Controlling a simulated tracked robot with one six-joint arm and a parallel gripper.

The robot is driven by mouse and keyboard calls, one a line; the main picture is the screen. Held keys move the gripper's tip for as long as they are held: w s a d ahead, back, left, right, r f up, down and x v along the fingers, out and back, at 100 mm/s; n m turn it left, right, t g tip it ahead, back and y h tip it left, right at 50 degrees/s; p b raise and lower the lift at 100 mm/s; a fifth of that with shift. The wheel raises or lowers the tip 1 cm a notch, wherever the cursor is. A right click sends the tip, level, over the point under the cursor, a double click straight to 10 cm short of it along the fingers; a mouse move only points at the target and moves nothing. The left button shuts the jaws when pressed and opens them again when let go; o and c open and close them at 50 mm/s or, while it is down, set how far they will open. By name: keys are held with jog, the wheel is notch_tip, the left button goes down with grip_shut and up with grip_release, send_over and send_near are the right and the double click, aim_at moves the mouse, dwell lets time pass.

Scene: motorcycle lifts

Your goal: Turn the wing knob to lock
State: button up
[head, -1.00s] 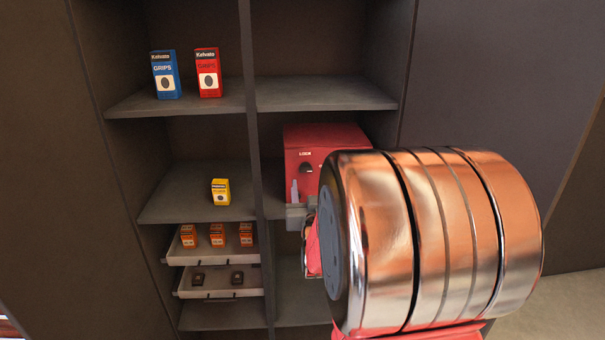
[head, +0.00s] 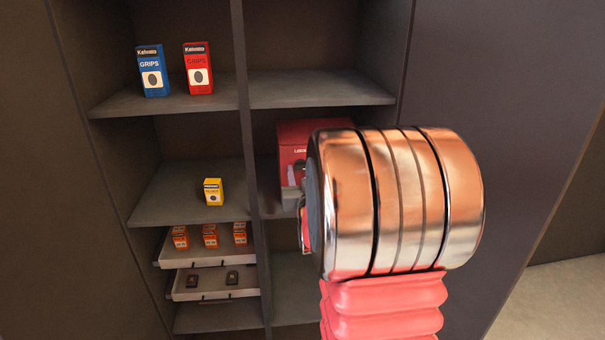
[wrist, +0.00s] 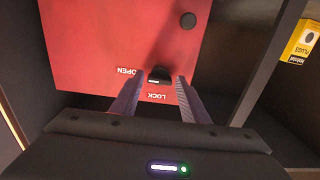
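The red box (head: 308,132) stands on the middle right shelf in the head view, its lower front hidden behind my arm. In the wrist view the red box (wrist: 110,40) shows upside down. Its black wing knob (wrist: 159,74) sits near the edge, with an OPEN label (wrist: 126,71) to its left and a LOCK label (wrist: 157,96) below. A pale mark shows on the knob; its exact pointing is unclear. My gripper (wrist: 160,80) is open, one finger on each side of the knob, with gaps visible. In the head view my gripper (head: 291,194) is mostly hidden.
A round black part (wrist: 188,20) is on the box face. A divider (head: 247,130) stands left of the box. Left shelves hold a blue box (head: 152,72), a red grips box (head: 198,70) and a yellow box (head: 212,191), above drawers (head: 215,285) of small items.

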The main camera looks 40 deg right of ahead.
jog(key=c, duration=0.8)
jog(key=shift+o, duration=0.2)
jog(key=shift+n, duration=0.4)
jog(key=n, duration=0.3)
jog(key=shift+n, duration=0.3)
jog(key=n, duration=0.4)
jog(key=shift+n, duration=0.3)
jog(key=n, duration=0.4)
jog(key=shift+a+n, duration=0.1)
jog(key=shift+n, duration=0.2)
jog(key=n, duration=0.4)
jog(key=shift+a+f, duration=0.1)
jog(key=shift+n, duration=0.3)
